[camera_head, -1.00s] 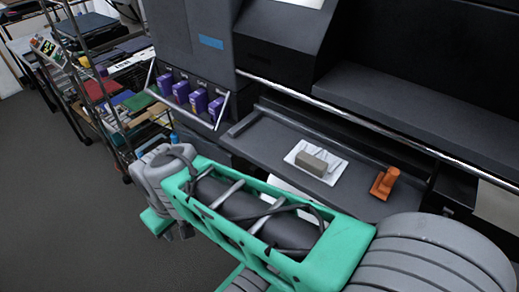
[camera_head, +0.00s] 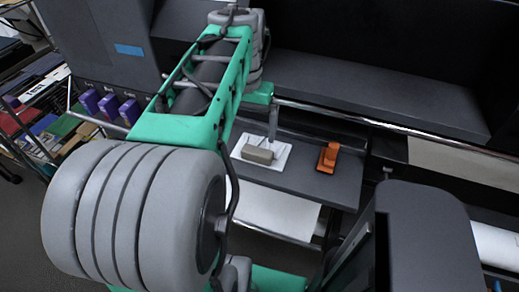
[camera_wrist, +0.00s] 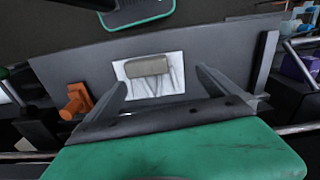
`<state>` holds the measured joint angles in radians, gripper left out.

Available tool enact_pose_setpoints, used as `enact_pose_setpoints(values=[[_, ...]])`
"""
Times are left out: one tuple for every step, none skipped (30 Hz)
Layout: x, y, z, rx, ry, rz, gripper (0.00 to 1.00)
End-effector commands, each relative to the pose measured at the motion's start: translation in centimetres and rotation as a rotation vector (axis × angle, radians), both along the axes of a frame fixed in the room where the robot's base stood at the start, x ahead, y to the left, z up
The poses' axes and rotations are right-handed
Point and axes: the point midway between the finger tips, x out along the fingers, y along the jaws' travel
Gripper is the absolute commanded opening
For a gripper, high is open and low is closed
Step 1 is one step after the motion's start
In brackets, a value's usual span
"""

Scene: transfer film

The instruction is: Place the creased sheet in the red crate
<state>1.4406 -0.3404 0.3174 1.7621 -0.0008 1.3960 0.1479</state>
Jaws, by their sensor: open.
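The creased sheet (camera_head: 281,158) is white and lies on a dark grey shelf (camera_head: 300,182) of the large machine. A grey-brown block (camera_head: 258,156) rests on it; in the wrist view the creases run across the bare part of the sheet (camera_wrist: 158,86), below the block (camera_wrist: 147,66). My gripper (camera_head: 272,128) is above the shelf, near the sheet's far edge in the head view. In the wrist view my gripper (camera_wrist: 162,82) is open, its fingers apart at either side of the sheet and nothing held.
An orange tool-like object (camera_head: 327,157) stands on the shelf right of the sheet. A metal rail (camera_head: 400,127) runs along the machine above the shelf. Purple boxes (camera_head: 110,106) and a cluttered rack (camera_head: 30,110) are at the left. White paper (camera_head: 270,210) hangs below the shelf.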

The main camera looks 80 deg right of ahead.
Motion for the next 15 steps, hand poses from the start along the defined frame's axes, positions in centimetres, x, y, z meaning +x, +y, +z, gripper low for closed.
enact_pose_setpoints(values=[[-1.4,-0.4,0.3,0.003,0.001,-0.044,1.00],[-1.9,-0.5,0.4,0.005,0.001,-0.061,1.00],[-2.3,-0.6,0.2,0.007,0.000,-0.074,1.00],[-2.5,-0.6,0.0,0.009,0.001,-0.079,1.00],[-2.6,-0.5,-0.4,0.010,0.001,-0.081,1.00],[-2.5,-0.5,-1.0,0.012,0.001,-0.081,1.00],[-2.5,-0.5,-1.5,0.010,0.001,-0.080,1.00],[-2.5,-0.5,-1.9,0.010,0.001,-0.080,1.00],[-2.5,-0.5,-2.4,0.010,0.001,-0.079,1.00],[-2.6,-0.4,-2.8,0.010,0.001,-0.079,1.00],[-2.6,-0.3,-3.3,0.011,0.001,-0.079,1.00],[-2.6,-0.2,-4.0,0.010,0.001,-0.079,1.00],[-2.7,-0.1,-4.6,0.011,0.001,-0.078,1.00],[-2.7,-0.1,-5.2,0.010,0.001,-0.078,1.00],[-2.7,-0.1,-5.9,0.011,0.001,-0.078,1.00]])
